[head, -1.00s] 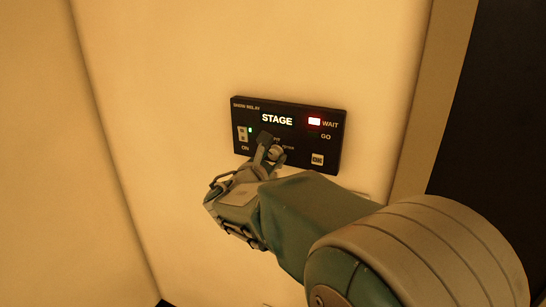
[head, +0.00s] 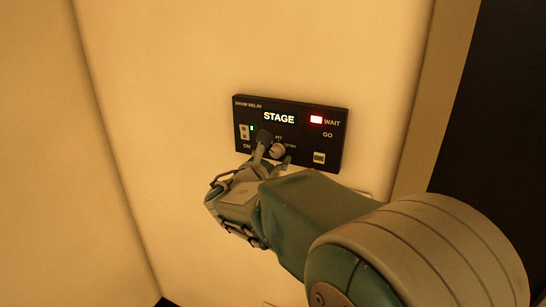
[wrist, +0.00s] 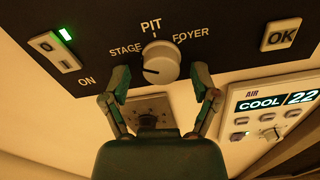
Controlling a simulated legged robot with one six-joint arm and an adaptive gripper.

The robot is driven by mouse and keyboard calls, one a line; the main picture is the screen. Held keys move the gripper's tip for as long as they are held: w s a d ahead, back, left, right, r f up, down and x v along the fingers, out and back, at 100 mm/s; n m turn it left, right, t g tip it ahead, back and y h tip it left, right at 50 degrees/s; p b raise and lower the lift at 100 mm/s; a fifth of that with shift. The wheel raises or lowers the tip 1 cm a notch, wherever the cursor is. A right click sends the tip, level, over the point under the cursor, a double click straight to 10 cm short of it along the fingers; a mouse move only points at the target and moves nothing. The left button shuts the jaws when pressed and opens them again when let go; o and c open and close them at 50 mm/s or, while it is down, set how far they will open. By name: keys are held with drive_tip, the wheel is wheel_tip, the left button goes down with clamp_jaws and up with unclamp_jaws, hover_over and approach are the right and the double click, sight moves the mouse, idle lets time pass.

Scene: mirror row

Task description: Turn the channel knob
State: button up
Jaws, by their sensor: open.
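The channel knob (wrist: 160,62) is a round pale dial on the black panel (head: 325,120), with the labels STAGE, PIT and FOYER around it. A dark mark on its face lies toward the STAGE side. The knob also shows in the head view (head: 278,150). The panel's display (head: 279,118) reads STAGE. My gripper (wrist: 161,82) is open, one finger to the lower left of the knob and one to the lower right, with the knob between their tips. I cannot tell whether either finger touches it. In the head view my gripper (head: 275,153) partly covers the panel's lower edge.
A red WAIT lamp (head: 316,120) is lit beside the display. An ON switch (wrist: 54,51) with a green light and an OK button (wrist: 281,34) flank the knob. A separate AIR panel (wrist: 270,111) reads COOL 22. A dark doorway (head: 495,120) stands at right.

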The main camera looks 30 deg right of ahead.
drive_tip(key=v, duration=1.2)
drive_tip(key=shift+f, duration=0.1)
drive_tip(key=s+d+f+m+g+y, duration=0.4)
drive_tip(key=s+f+m+g+y, duration=0.3)
drive_tip(key=s+m, duration=0.6)
drive_tip(key=s+a+f+m+t+y, duration=0.1)
drive_tip(key=s+a+f+m+y, duration=0.2)
drive_tip(key=s+a+m+y, duration=0.2)
drive_tip(key=shift+a+m+t+y, duration=0.3)
drive_tip(key=shift+a+m+y, duration=0.8)
drive_tip(key=shift+a+m, duration=1.25)
drive_tip(key=shift+s+d+f+m, duration=0.1)
drive_tip(key=shift+s+d+m, duration=0.05)
drive_tip(key=shift+d+m, duration=0.25)
